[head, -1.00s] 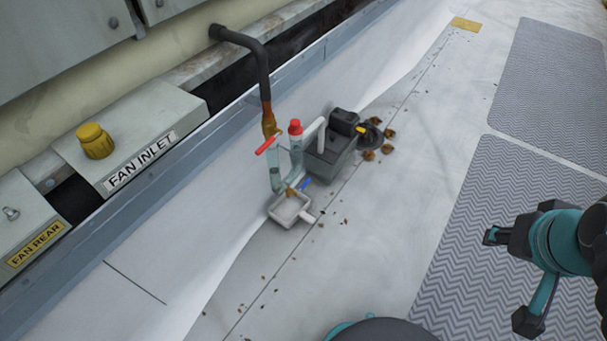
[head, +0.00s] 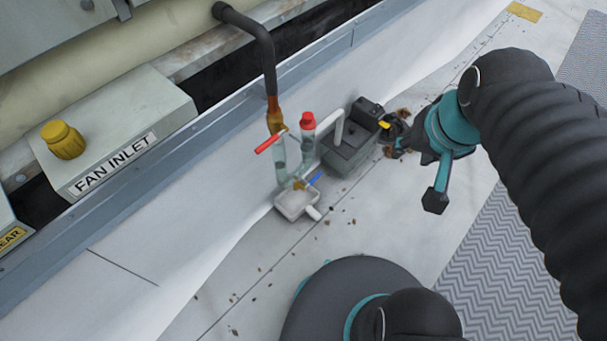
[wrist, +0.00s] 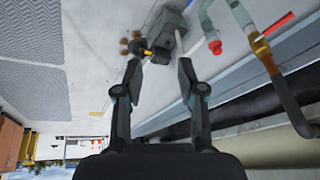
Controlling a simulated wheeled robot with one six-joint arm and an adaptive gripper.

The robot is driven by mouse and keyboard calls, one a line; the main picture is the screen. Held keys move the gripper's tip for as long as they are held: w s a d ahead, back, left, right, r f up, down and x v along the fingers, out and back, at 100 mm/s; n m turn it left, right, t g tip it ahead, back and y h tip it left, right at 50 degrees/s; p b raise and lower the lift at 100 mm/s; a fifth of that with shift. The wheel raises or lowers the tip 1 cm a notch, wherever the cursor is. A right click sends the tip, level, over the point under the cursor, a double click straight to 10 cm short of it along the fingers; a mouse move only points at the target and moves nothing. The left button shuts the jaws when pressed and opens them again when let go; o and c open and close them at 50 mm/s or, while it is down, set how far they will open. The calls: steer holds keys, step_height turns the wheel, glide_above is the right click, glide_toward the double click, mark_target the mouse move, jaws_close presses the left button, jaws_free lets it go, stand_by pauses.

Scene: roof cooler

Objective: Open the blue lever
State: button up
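The small blue lever (head: 314,179) sits low on the clear pipe trap, just above a white tray (head: 284,208). A red lever (head: 270,143) and a red cap (head: 307,120) are higher on the same pipework; the red cap also shows at the upper right of the wrist view (wrist: 215,47). I cannot make out the blue lever in the wrist view. My gripper (head: 413,165) is to the right of the pipework, apart from the blue lever. In the wrist view its fingers (wrist: 160,70) are spread with nothing between them.
A grey pump box (head: 350,150) stands right of the pipes, with a yellow-tipped part by my gripper. A dark pipe (head: 266,60) comes down from the wall unit. Brown debris lies on the pale roof, and grey patterned mats (head: 500,240) lie to the right.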

mark_target(315, 178)
steer(key=w+a+f+m+g+y, duration=0.25)
steer(key=w+f+m+y, duration=0.25)
steer(key=w+f+m, duration=0.45)
steer(key=w+a+f+m+g+y, duration=0.2)
steer(key=w+f+m+g+y, duration=0.2)
steer(key=w+f+m, duration=0.6)
steer(key=w+d+f+m+t+y, duration=0.1)
steer(key=w+f+m+t+y, duration=0.15)
steer(key=f+m, duration=0.95)
steer(key=w+f+m+t+y, duration=0.1)
steer(key=f+m+t+y, duration=0.45)
steer(key=f, duration=1.25)
steer(key=w+a, duration=0.1)
steer(key=a, duration=0.3)
steer(key=w+a+f+m+g+h, duration=0.1)
steer(key=a, duration=0.3)
steer(key=w+a+f+g+h, duration=0.1)
steer(key=a, duration=0.3)
steer(key=shift+w+a+f, duration=0.2)
jaws_close()
